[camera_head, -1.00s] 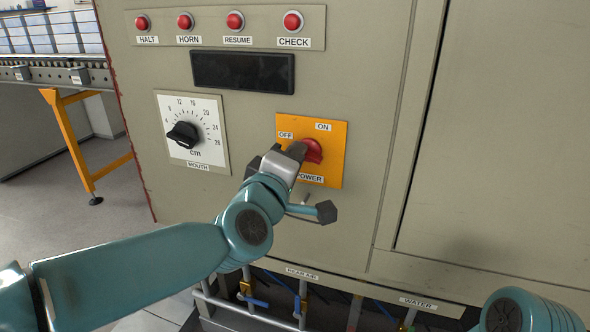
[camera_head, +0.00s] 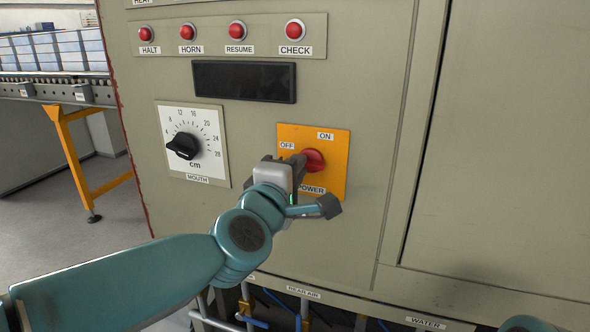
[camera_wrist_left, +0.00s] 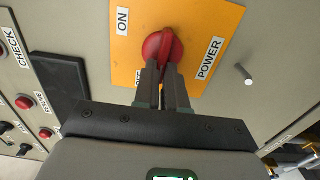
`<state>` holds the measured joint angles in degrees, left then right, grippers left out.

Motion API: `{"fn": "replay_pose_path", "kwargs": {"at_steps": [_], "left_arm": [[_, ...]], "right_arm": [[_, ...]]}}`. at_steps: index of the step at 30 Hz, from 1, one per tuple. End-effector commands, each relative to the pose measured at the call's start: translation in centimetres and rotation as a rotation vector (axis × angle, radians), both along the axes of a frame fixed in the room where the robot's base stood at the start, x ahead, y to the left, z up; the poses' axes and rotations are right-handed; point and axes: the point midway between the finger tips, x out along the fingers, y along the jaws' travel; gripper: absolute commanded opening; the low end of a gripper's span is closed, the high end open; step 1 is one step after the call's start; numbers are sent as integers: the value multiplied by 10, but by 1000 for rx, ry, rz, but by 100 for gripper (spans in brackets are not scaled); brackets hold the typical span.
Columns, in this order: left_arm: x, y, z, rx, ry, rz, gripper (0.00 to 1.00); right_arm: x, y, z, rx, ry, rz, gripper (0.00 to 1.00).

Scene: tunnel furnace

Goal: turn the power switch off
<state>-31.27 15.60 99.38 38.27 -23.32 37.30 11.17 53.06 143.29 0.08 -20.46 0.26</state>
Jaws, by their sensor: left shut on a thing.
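The power switch is a red rotary knob (camera_head: 314,160) on an orange plate (camera_head: 335,146) with ON, OFF and POWER labels. My left gripper (camera_head: 301,163) reaches it from the left and is shut on the knob. In the left wrist view, the two dark fingers (camera_wrist_left: 165,85) hold the raised grip of the red knob (camera_wrist_left: 160,42), partly covering it. The ON label shows at upper left there, POWER at right, and OFF is mostly hidden by the fingers. My right gripper is out of view.
Left of the plate are a black dial (camera_head: 184,146) marked MOUTH and a dark display (camera_head: 244,81). Red buttons, including CHECK (camera_head: 295,29), line the top. A small metal peg (camera_wrist_left: 243,74) sticks out beside the plate. Pipes run below the panel.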

Motion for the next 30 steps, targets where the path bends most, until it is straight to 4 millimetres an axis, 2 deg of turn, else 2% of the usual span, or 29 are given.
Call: {"fn": "replay_pose_path", "kwargs": {"at_steps": [4, 5, 6, 7, 15, 19, 23, 30], "left_arm": [[0, 0, 0, -4, 0, 1, 0], [0, 0, 0, -4, 0, 1, 20], [0, 0, 0, -4, 0, 1, 33], [0, 0, 0, -4, 0, 1, 36], [-1, 0, 0, -2, 1, 1, 36], [-10, 4, 1, -1, -1, 0, 36], [-36, 12, 3, -3, -1, 0, 36], [-98, 32, 4, -3, -2, -1, 36]], "right_arm": [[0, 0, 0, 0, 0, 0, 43], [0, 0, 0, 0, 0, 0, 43], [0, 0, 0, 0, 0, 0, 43], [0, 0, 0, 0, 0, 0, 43], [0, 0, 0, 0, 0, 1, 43], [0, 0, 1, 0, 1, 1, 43], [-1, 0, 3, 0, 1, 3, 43], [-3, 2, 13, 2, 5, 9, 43]]}}
